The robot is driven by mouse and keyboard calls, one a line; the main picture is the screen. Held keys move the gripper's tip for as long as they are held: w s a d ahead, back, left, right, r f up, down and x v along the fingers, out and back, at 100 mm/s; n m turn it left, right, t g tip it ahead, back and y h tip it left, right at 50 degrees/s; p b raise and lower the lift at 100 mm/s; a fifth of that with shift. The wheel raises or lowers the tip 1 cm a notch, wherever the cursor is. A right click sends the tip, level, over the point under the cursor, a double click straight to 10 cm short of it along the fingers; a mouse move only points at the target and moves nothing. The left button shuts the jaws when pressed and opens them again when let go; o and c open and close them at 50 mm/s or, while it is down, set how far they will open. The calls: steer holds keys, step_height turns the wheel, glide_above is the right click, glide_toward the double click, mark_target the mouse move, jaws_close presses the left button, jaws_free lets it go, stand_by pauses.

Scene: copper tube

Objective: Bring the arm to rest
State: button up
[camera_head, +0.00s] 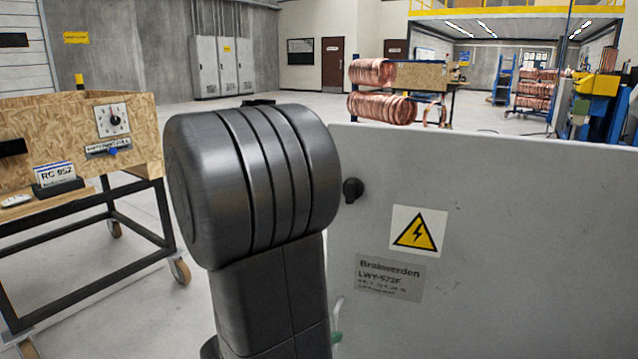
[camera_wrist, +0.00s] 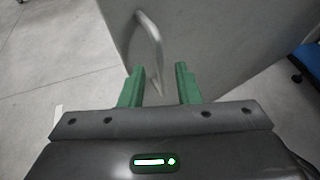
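In the wrist view my gripper (camera_wrist: 159,86) has two green fingers standing apart, with a clear gap between them. I see nothing held between the fingertips. A grey curved tube or handle (camera_wrist: 151,36) shows just beyond the fingers, in front of a grey panel; I cannot tell whether it touches them. In the head view my dark arm joint (camera_head: 250,180) fills the middle and hides most of my gripper.
A grey cabinet (camera_head: 520,230) with a black knob and a warning sign stands close on the right. A wheeled chipboard workbench (camera_head: 45,130) is on the left. Copper coils (camera_head: 382,107) hang on a rack behind. Open floor (camera_head: 290,105) lies toward the back.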

stand_by(0.3)
steer(key=p, duration=0.4)
glide_toward(334, 329)
steer(key=shift+b+x, duration=2.4)
steer(key=shift+x, duration=1.6)
steer(key=shift+b+x, duration=0.5)
steer(key=shift+x, duration=0.7)
steer(key=shift+w, duration=0.2)
steer(key=shift+s, duration=0.1)
